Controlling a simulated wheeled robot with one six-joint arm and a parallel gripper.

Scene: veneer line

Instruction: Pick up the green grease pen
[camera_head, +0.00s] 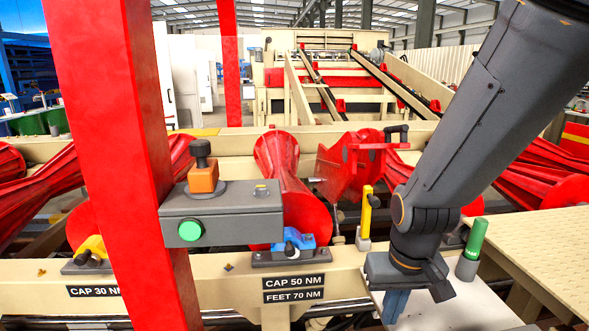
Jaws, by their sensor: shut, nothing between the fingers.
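The green grease pen (477,236) stands nearly upright, leaning slightly right, in a small grey holder (466,268) at the right. The holder is on a pale plate (455,312), and the pen's lower end is hidden in it. My gripper (395,306) points down over the left part of this plate, left of the pen and apart from it. Its blue-grey fingers are shut and empty. I cannot tell whether the fingertips touch the plate.
A red post (120,130) rises at the left, beside a grey control box (220,218) with a green button. A yellow-handled tool (366,212) stands left of my arm. Red rollers (290,175) lie behind the beige beam (215,275). A tan tread plate (545,250) lies at the right.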

